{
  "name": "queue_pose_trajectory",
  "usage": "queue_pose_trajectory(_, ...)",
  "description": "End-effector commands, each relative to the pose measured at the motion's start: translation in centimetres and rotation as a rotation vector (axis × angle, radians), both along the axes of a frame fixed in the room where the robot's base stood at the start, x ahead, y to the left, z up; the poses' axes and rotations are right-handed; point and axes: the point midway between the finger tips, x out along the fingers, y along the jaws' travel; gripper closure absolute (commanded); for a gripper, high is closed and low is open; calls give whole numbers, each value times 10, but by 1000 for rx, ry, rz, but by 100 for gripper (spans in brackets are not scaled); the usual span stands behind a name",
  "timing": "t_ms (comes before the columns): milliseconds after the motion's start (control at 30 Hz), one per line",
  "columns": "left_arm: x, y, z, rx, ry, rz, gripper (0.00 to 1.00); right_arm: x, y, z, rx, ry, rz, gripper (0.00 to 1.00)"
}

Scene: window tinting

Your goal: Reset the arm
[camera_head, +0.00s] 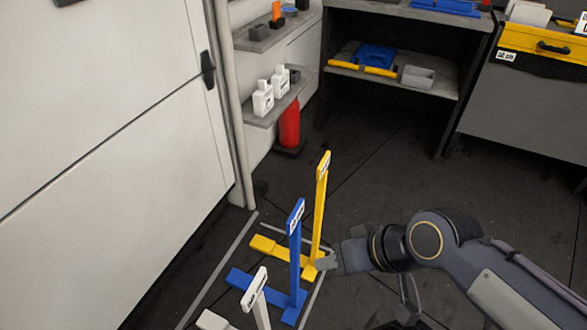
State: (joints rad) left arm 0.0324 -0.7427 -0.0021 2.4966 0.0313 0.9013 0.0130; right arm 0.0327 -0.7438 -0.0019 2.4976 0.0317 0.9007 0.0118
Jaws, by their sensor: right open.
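My right gripper (328,262) comes in from the right on my grey arm and is open. Its fingertips show right by the lower part of the yellow stand (319,215); I cannot tell whether they touch it. Nothing shows between its fingers. My left gripper is not in view.
A blue stand (295,250) and a white stand (256,296) stand left of the yellow one on the dark floor. A red cylinder (289,126) is below wall shelves with white bottles (263,98). A yellow-topped cabinet (530,95) is at right. Floor behind the stands is clear.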

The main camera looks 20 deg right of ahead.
Motion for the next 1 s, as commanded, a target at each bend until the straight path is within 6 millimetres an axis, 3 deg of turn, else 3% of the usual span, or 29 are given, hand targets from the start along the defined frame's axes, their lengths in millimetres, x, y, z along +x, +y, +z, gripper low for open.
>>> queue_pose_trajectory(167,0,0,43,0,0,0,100,0,0,43,0,0,0,55)
queue_pose_trajectory(600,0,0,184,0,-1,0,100,0,0,184,0,0,-1,55)
queue_pose_trajectory(733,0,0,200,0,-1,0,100,0,0,200,0,0,-1,55)
queue_pose_trajectory(1000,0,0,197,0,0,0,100,0,0,197,1,1,0,58)
